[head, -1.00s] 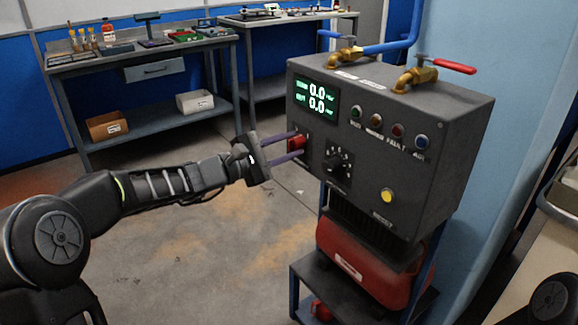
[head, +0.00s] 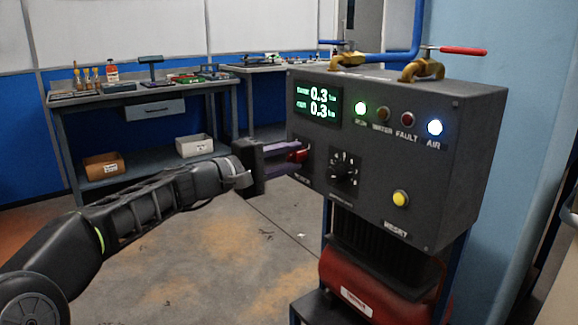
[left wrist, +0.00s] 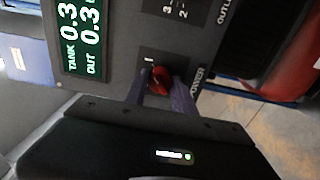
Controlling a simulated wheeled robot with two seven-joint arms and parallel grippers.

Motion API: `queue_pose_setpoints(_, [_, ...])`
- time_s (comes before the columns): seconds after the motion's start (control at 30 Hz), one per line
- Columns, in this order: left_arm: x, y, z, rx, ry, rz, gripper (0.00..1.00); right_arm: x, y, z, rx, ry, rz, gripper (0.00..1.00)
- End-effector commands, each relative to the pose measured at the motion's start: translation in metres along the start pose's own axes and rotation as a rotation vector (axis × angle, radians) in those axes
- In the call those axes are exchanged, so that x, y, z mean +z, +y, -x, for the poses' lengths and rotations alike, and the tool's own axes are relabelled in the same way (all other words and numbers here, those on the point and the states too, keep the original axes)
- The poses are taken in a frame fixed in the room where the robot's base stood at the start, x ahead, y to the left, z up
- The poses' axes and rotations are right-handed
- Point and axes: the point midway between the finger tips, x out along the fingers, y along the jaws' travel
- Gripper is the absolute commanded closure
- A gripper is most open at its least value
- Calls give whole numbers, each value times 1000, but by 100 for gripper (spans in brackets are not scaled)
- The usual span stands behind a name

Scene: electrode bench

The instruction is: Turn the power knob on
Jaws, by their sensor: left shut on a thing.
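The red power knob (head: 297,155) is on the left of the dark control box (head: 460,135), below its display. My left gripper (head: 292,160) reaches it from the left, its purple fingers shut on the knob. In the left wrist view the red knob (left wrist: 160,80) sits between the two fingers (left wrist: 163,92), beside the "POWER" label. The green display (head: 317,104) reads 0.3 on both lines. The RUN lamp (head: 361,108) glows green and the AIR lamp (head: 435,127) glows bright blue-white. My right gripper does not show.
A black dial (head: 343,170) is right of the knob, and a yellow reset button (head: 400,198) lies farther right. Pipes and a red-handled valve (head: 462,51) stand on top. A red tank (head: 365,285) is below. A workbench (head: 150,98) stands behind on the left.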

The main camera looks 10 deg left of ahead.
Motion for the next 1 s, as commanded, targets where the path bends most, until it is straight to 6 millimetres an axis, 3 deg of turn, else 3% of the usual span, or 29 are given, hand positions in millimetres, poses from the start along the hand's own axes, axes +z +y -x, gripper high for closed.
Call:
queue_pose_setpoints(0.37, [1, -1, 0, -2, -2, -8, 100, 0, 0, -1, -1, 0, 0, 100])
queue_pose_setpoints(0.4, [1, -1, 0, -2, -2, -8, 68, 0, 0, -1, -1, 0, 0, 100])
queue_pose_setpoints(0.67, [0, 0, 0, -1, -1, -7, 47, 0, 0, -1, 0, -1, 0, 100])
queue_pose_setpoints(1.0, [0, 0, 5, -1, 0, -6, 47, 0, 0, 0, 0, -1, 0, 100])
